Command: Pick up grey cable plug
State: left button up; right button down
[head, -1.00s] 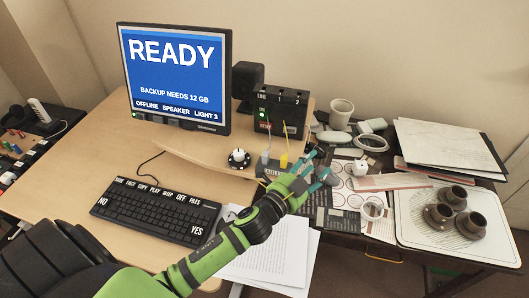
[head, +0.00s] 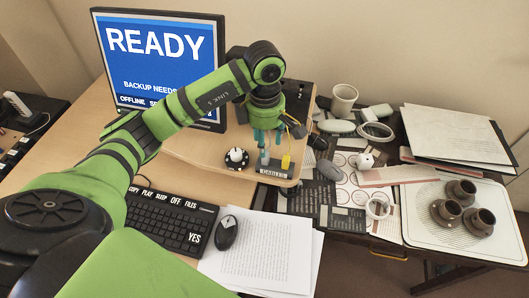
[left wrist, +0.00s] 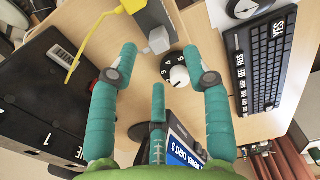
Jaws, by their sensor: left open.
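The grey cable plug (head: 264,158) stands upright in a dark socket strip (head: 272,171) near the desk's right edge. In the left wrist view the grey plug (left wrist: 158,40) shows between and beyond the fingertips. A yellow plug (head: 285,162) stands in the same strip, just right of the grey one; its yellow cable shows in the left wrist view (left wrist: 95,32). My left gripper (head: 265,138) points down above the grey plug, its teal fingers (left wrist: 158,70) spread and empty. The fingers seem apart from the plug. My right gripper is not in view.
A round black dial with a white knob (head: 236,157) sits close left of the strip. A black switch box (head: 298,98) stands behind my gripper, partly hidden. The monitor (head: 160,60) is at the back left. A mouse (head: 227,232) and keyboard (head: 172,220) lie in front.

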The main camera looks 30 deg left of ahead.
aim_at(266, 160)
pick_arm(q)
jog(key=shift+a+f, duration=0.2)
jog(key=shift+f, duration=0.1)
notch_tip(266, 160, down, 6)
jog(key=p, duration=0.3)
jog(key=shift+d+r, duration=0.15)
jog(key=shift+r, duration=0.1)
jog(key=shift+f, duration=0.35)
jog(key=c, duration=0.9)
